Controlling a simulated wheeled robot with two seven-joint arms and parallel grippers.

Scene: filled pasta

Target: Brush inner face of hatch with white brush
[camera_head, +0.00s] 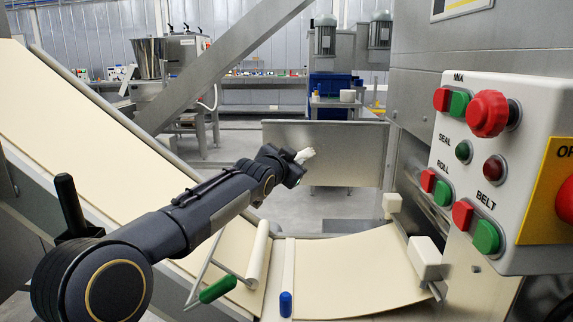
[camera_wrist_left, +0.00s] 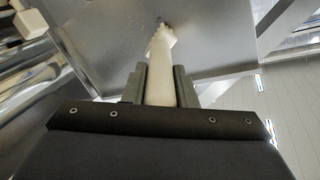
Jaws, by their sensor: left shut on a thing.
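The hatch (camera_head: 345,152) is a grey metal panel standing open in the middle of the head view. In the left wrist view its grey face (camera_wrist_left: 115,35) fills the upper middle. My left gripper (camera_head: 293,160) is shut on the white brush (camera_head: 305,155). In the left wrist view the fingers (camera_wrist_left: 161,88) clasp the brush's pale handle (camera_wrist_left: 160,75), and its bristle end (camera_wrist_left: 161,37) points at the hatch face. The bristles look close to or against the face; I cannot tell whether they touch. My right gripper is not in view.
A control box (camera_head: 490,160) with red and green buttons stands at the right. A pasta sheet (camera_head: 345,280) lies on the belt below the hatch, with white blocks (camera_head: 425,257) at its right. A green-handled roller (camera_head: 218,289) and a blue-capped item (camera_head: 285,304) are near the front.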

